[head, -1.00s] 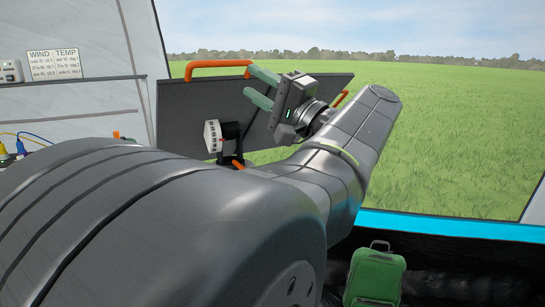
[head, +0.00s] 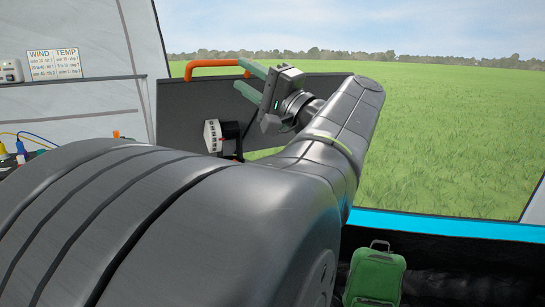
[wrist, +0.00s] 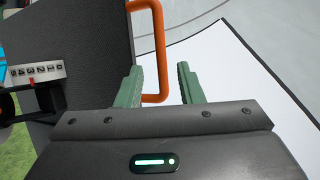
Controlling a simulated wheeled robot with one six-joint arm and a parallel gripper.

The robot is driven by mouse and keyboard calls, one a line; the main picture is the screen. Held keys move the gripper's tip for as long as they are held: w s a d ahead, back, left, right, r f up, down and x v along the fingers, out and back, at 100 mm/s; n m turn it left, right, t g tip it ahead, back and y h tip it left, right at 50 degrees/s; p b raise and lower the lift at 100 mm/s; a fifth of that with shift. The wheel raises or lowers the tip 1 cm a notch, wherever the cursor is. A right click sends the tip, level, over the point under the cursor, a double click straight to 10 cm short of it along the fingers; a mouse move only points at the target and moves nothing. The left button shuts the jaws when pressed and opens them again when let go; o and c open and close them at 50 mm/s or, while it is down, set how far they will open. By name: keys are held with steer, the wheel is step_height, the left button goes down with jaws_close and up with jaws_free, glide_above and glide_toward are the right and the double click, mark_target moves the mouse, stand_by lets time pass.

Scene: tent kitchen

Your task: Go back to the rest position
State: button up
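My gripper (head: 246,76) is at the upper middle of the head view, in front of the dark panel. Its two green fingers point up and to the left and stand apart. In the wrist view my gripper (wrist: 160,85) is open, with white surface and part of an orange handle (wrist: 157,50) showing beyond the gap. The handle's lower end appears near the left finger; I cannot tell whether they touch. Nothing is held between the fingers. In the head view the orange handle (head: 205,64) sits on the dark panel's top edge, left of the fingertips.
The dark panel (head: 180,115) stands behind my gripper. A white dial block (head: 212,136) on a black mount stands before it. A wind and temperature card (head: 54,64) hangs on the tent wall. A green bag (head: 375,277) is at lower right. Grass lies beyond the opening.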

mark_target(221, 78)
steer(key=p+x, duration=0.1)
steer(key=x, duration=0.2)
steer(key=p+x, duration=0.1)
steer(key=x, duration=0.2)
steer(key=d+r+p+x, duration=0.1)
steer(key=p+x, duration=0.1)
steer(key=x, duration=0.1)
steer(key=shift+w+a, duration=0.25)
steer(key=shift+w, duration=0.3)
